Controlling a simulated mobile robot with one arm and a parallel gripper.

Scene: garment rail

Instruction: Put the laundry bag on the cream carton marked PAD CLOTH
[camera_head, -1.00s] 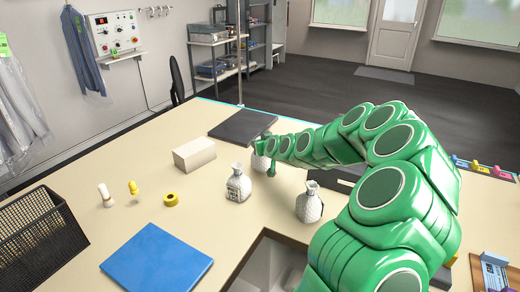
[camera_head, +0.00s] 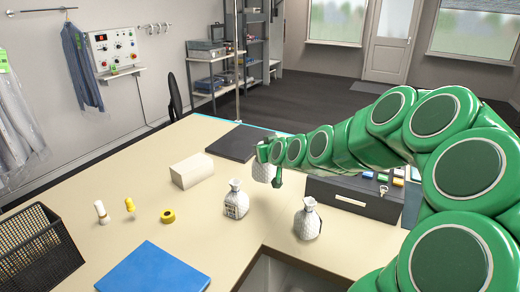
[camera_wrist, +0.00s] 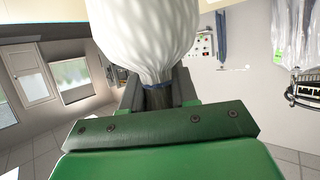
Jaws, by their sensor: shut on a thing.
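My gripper (camera_head: 270,150) is shut on the neck of a white, quilted-looking laundry bag (camera_head: 263,171), which hangs below it above the tabletop. In the wrist view the white bag (camera_wrist: 145,35) fills the top middle, its gathered neck between the fingers (camera_wrist: 158,97). A plain cream carton (camera_head: 192,170) lies on the table to the left of the held bag; no marking is legible on it. Its top looks bare. The held bag is apart from the carton.
Two similar white bags stand on the table, one with a label (camera_head: 236,200) and one to its right (camera_head: 307,221). A dark flat slab (camera_head: 236,143) lies behind the carton. A yellow roll (camera_head: 168,216), blue folder (camera_head: 153,270) and black mesh basket (camera_head: 38,252) are left and front.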

